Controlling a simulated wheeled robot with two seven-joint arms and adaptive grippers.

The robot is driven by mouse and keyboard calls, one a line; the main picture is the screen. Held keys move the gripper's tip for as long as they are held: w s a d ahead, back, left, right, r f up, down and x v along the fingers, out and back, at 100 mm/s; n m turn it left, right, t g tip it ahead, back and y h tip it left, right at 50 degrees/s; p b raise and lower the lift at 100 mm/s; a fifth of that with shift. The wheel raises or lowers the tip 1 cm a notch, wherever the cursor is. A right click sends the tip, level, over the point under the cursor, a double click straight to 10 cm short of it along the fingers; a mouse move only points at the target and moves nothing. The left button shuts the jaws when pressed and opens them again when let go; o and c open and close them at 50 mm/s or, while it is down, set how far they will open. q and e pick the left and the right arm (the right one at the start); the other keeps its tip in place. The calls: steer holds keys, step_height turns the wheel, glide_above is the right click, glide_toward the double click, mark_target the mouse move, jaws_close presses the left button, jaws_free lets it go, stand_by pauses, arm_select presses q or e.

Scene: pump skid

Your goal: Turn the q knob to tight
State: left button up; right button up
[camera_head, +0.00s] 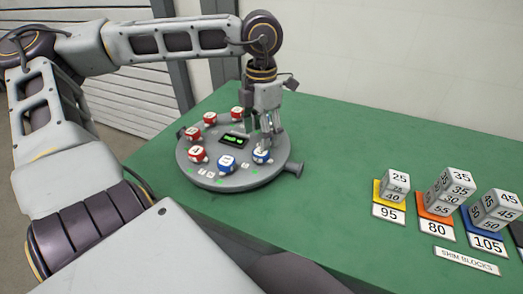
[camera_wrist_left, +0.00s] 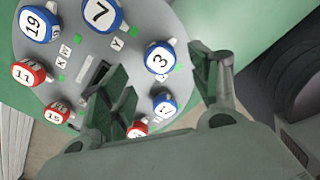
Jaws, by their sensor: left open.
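A round grey panel (camera_head: 222,180) on the green table carries several red and blue numbered knobs around a small display. My left gripper (camera_head: 271,138) points down over the panel's right side, close to a blue knob (camera_head: 262,157). In the left wrist view, the open left gripper (camera_wrist_left: 163,65) has its fingers on either side of the blue knob marked 3 (camera_wrist_left: 160,57). Whether they touch it cannot be told. Small letter tags sit beside the knobs; W, X and Y can be made out, but no q is legible. My right gripper is not in view.
Other knobs stand close by: blue 7 (camera_wrist_left: 102,13), blue 19 (camera_wrist_left: 38,24), red 11 (camera_wrist_left: 29,72) and red 15 (camera_wrist_left: 57,111). Shim blocks (camera_head: 452,190) stand on coloured pads at the table's right. The table between them and the panel is clear.

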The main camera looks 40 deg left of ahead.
mark_target(261, 156)
arm_select(q)
step_height(261, 156, down, 5)
steer(key=shift+f+b, duration=0.1)
steer(key=shift+b, duration=0.4)
steer(key=shift+f, duration=0.35)
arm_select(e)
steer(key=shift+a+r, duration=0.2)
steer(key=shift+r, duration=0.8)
arm_select(q)
steer(key=shift+c, duration=0.2)
steer(key=c, duration=1)
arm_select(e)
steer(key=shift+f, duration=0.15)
